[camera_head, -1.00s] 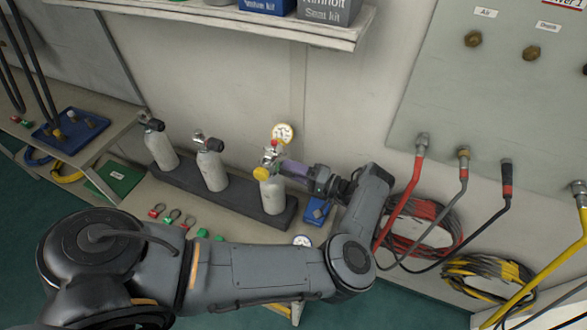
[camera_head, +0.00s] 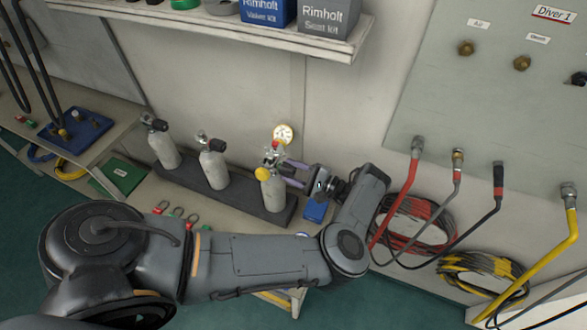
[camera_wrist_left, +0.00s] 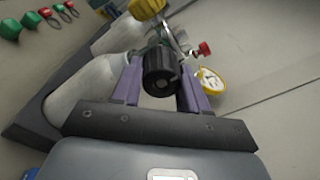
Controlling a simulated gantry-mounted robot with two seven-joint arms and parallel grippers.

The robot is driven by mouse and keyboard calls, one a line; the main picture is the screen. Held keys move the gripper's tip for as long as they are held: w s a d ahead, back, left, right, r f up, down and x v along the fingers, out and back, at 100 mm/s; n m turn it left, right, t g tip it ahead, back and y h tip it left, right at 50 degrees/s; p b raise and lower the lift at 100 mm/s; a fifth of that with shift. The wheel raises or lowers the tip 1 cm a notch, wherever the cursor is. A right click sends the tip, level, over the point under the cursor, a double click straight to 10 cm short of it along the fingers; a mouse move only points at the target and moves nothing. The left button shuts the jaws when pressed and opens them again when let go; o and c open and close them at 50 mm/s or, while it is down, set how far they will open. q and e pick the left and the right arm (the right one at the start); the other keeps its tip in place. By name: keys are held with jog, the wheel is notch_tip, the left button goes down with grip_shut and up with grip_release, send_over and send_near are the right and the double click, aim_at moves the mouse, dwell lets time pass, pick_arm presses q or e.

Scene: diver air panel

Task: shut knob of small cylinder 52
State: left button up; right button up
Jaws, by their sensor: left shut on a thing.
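Three pale small cylinders stand in a dark rack (camera_head: 237,200); their number labels are not readable. The rightmost cylinder (camera_head: 273,194) has a valve with a yellow knob (camera_head: 262,173), a red knob and a round gauge (camera_head: 283,134). My left gripper (camera_head: 284,171) reaches its valve from the right. In the left wrist view, the purple fingers (camera_wrist_left: 159,66) are shut on a black knob (camera_wrist_left: 161,73), one on each side. The yellow knob (camera_wrist_left: 147,8), red knob (camera_wrist_left: 204,48) and gauge (camera_wrist_left: 211,81) show beyond the fingers. My right gripper is not in view.
Two other cylinders (camera_head: 214,167) (camera_head: 165,149) stand to the left. A shelf with kit boxes (camera_head: 327,16) hangs above. Hoses and coils (camera_head: 410,222) hang on the right below a grey panel (camera_head: 480,100). Small rings with tags lie on the bench in front.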

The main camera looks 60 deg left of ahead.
pick_arm(q)
jog(key=m+p, duration=0.1)
jog(key=m, duration=0.3)
jog(key=shift+m, duration=0.3)
jog(key=m+p, duration=0.1)
jog(key=m, duration=0.3)
jog(key=shift+s+r, duration=0.1)
jog(key=m+p, duration=0.2)
jog(key=m, duration=0.1)
jog(key=shift+h, duration=0.4)
jog(key=shift+d+m+p, duration=0.1)
jog(key=shift+m+p, duration=0.55)
jog(key=shift+m, duration=0.05)
jog(key=o, duration=1.1)
jog(key=shift+c, duration=0.2)
